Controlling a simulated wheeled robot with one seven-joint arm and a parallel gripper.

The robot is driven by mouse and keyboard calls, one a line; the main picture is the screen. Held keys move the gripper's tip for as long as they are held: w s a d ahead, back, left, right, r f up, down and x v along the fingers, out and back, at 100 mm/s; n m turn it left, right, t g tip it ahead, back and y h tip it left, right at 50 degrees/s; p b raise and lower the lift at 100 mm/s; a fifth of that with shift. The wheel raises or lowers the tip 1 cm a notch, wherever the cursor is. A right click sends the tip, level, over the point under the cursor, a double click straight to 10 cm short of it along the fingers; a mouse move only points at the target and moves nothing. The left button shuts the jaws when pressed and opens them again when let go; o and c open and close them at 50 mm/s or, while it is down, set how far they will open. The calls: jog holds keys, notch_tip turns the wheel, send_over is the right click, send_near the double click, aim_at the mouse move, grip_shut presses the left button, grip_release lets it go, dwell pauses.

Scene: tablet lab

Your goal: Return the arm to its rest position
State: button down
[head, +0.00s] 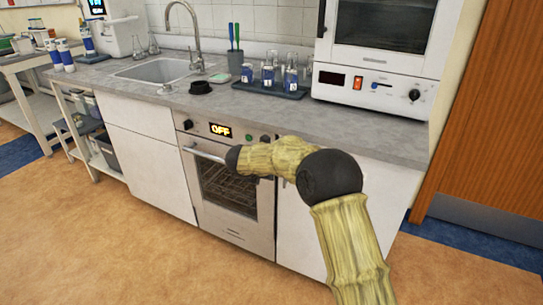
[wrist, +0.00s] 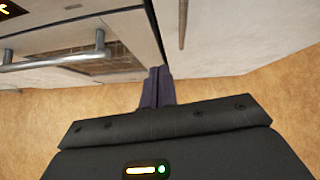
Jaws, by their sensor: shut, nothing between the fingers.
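My arm (head: 345,240) reaches up from the bottom right of the head view, in a pale wood-like cover with dark joints. It bends left in front of the counter, and its far end hides my gripper there. In the wrist view my gripper (wrist: 157,82) shows with its dark fingers together, empty, above the tan floor. The fingers point toward the lower edge of the cabinet fronts. The oven handle (wrist: 55,56) is to the left of the fingers and apart from them in that view.
The oven (head: 230,185) is closed and its display reads OFF. The grey counter (head: 270,112) carries a sink (head: 165,70), a tray of glassware (head: 272,90) and a white appliance (head: 375,85). A side table (head: 25,62) stands at left. The floor (head: 110,220) in front is clear.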

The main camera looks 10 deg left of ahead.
jog(key=s+d+r+n+t+y, duration=0.1)
jog(key=s+d+r+n+y, duration=0.3)
jog(key=n, duration=0.6)
jog(key=s+d+r+n+t, duration=0.1)
jog(key=d+r+n, duration=0.2)
jog(key=d+n, duration=0.5)
jog(key=s+d+f+n+g+h, duration=0.1)
jog(key=s+d+f+n+g, duration=0.2)
jog(key=s+d+n, duration=0.55)
jog(key=s+d+f+n+g, duration=0.25)
jog(key=s+n, duration=0.25)
jog(key=s, duration=0.7)
jog(key=s+d+f+n+g+h, duration=0.1)
jog(key=s+d+f+n+g, duration=0.2)
jog(key=s+d+n, duration=0.55)
notch_tip(320, 180, up, 29)
jog(key=s+a+m+p, duration=0.1)
jog(key=a+p, duration=0.1)
jog(key=p, duration=2.6)
jog(key=shift+a+m+p, duration=0.2)
jog(key=shift+m+p, duration=0.1)
jog(key=shift+p, duration=0.05)
jog(key=shift+s, duration=0.1)
